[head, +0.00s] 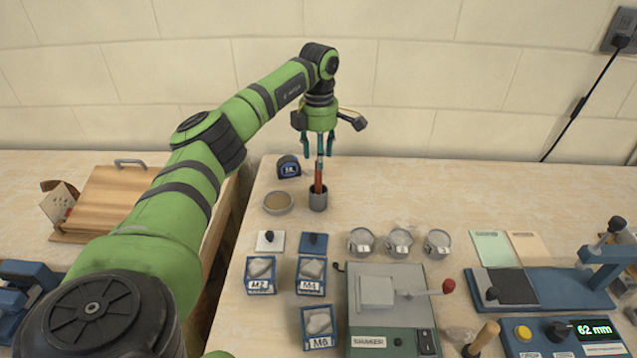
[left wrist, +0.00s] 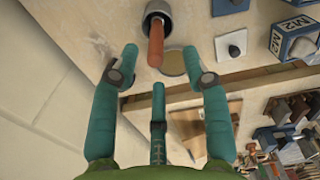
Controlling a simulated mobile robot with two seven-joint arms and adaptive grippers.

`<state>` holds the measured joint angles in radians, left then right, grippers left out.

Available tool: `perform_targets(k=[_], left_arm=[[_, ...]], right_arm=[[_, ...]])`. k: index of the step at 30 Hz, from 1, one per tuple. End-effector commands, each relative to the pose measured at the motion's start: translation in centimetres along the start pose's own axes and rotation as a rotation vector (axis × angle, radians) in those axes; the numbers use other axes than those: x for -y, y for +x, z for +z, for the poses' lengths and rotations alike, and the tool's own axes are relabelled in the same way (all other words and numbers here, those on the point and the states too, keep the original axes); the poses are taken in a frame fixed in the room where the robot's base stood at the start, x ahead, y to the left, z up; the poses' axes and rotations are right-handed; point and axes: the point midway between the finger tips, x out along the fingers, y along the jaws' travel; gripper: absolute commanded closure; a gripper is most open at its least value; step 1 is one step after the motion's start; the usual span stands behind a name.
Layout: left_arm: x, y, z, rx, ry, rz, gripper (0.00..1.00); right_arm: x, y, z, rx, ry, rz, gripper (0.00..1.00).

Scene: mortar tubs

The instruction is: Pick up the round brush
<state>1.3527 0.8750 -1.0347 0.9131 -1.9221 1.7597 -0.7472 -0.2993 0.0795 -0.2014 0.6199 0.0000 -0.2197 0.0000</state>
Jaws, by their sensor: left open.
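The round brush, as far as I can tell, is the reddish-brown handle (head: 318,176) standing up out of a small dark grey cup (head: 318,200) at the back of the bench. Its lower end is hidden in the cup. My left gripper (head: 319,148) hangs above it, fingers pointing down, open and empty. In the left wrist view, the handle (left wrist: 156,46) shows beyond the spread teal fingers (left wrist: 161,62), roughly between the two outer ones, with the cup (left wrist: 157,12) behind. My right gripper is not in view.
A blue tape measure (head: 288,166) and a round tan-topped disc (head: 278,202) lie left of the cup. Labelled blue bins (head: 261,288), lidded tins (head: 400,242) and a shaker machine (head: 388,345) stand nearer. The bench right of the cup is clear; a wall is behind.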

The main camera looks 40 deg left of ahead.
Motion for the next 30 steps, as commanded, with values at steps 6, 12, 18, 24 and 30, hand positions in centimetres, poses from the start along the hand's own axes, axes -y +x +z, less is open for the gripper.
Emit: perform_targets(k=[6, 12, 18, 24, 30], left_arm=[[0.0, 1.9, 0.0, -0.002, 0.000, -0.002, 0.53], [0.0, 4.1, -0.1, -0.003, 0.001, -0.004, 0.53], [-0.1, 7.1, 0.0, -0.002, 0.000, -0.003, 0.53], [-0.2, 7.9, 0.0, 0.001, 0.000, 0.000, 0.53], [-0.2, 7.9, 0.0, 0.001, 0.000, 0.000, 0.85]], right_arm=[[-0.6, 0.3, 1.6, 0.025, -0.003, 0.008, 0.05], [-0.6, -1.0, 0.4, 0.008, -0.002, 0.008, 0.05], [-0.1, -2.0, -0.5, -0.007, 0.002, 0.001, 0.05], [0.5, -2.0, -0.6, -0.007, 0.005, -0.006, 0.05], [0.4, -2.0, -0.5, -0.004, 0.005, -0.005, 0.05]])
